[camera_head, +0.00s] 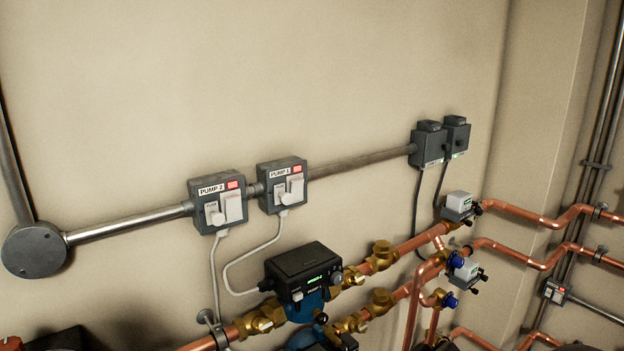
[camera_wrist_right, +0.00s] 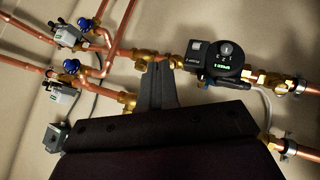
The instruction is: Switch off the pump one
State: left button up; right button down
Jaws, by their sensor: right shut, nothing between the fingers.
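The PUMP 1 switch box (camera_head: 283,165) is dark grey and mounted on the wall in the head view. It has a white label, a small red patch (camera_head: 295,169) and a white rocker switch (camera_head: 296,187). I cannot tell the rocker's exact position. The similar PUMP 2 box (camera_head: 208,181) is to its left. My right gripper (camera_wrist_right: 158,68) is shut and empty, its dark fingers pointing up in the right wrist view. The PUMP 1 box does not show in that view. Neither gripper shows in the head view.
A grey conduit (camera_head: 355,163) runs along the wall through both boxes. Below are a black-topped pump (camera_head: 303,266), brass valves (camera_head: 381,254) and copper pipes (camera_head: 525,216). Two dark boxes (camera_head: 427,143) are at the right. The wrist view shows a pump (camera_wrist_right: 222,60) and pipes beyond the gripper.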

aim_at(300, 181)
pick_arm(q)
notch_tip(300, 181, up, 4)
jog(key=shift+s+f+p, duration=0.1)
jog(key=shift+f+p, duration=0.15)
jog(key=shift+p, duration=1)
pick_arm(e)
jog(key=w+a+r+n+t+y, duration=0.1)
jog(key=a+r+n+t+y, duration=0.2)
jog(key=r+n, duration=0.6)
jog(key=w+a+r+n+t+y, duration=0.2)
jog(key=a+r+n+y, duration=0.5)
jog(key=r, duration=1)
jog(key=shift+w+a+n+t+y, duration=0.2)
jog(key=shift+n+t+y, duration=0.3)
jog(key=shift+n+t, duration=0.35)
jog(key=p+x, duration=0.6)
jog(key=x, duration=0.7)
jog(key=shift+w, duration=0.2)
jog(key=shift+w+a, duration=0.25)
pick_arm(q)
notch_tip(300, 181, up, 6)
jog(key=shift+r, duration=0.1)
